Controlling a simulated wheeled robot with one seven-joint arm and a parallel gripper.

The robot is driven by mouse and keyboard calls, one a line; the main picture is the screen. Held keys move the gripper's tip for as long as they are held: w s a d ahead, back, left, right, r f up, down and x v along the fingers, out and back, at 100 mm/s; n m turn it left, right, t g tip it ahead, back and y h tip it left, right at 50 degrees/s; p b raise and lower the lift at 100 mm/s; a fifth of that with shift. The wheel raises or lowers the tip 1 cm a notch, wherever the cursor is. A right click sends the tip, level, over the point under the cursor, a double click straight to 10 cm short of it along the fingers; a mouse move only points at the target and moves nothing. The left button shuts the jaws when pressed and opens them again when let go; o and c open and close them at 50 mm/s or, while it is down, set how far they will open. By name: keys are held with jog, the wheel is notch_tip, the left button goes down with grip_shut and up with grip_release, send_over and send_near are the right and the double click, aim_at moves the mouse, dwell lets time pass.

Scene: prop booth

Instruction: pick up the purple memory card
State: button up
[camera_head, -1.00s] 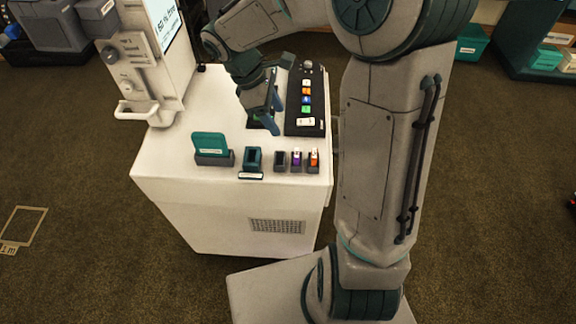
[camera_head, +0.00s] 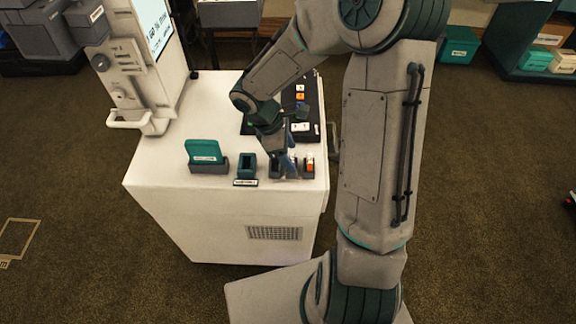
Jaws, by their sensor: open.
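The purple memory card stood upright in the middle one of three small dark holders a second ago; now my gripper covers it and I cannot make it out. My gripper (camera_head: 287,165) is open, pointing down, with its fingers at the middle holder. Whether the fingers touch the card or straddle it cannot be told. The left small holder (camera_head: 275,168) shows partly beside the fingers.
On the white cabinet top, a teal card (camera_head: 203,150) stands in a dark holder, next to a teal slotted block (camera_head: 246,165). A black panel with coloured buttons (camera_head: 300,98) lies behind my gripper. A white machine (camera_head: 138,60) stands at the left. The front left top is clear.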

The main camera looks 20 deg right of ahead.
jog(key=shift+d+f, duration=0.1)
jog(key=shift+f, duration=0.35)
jog(key=shift+s, duration=0.1)
jog(key=c, duration=1.3)
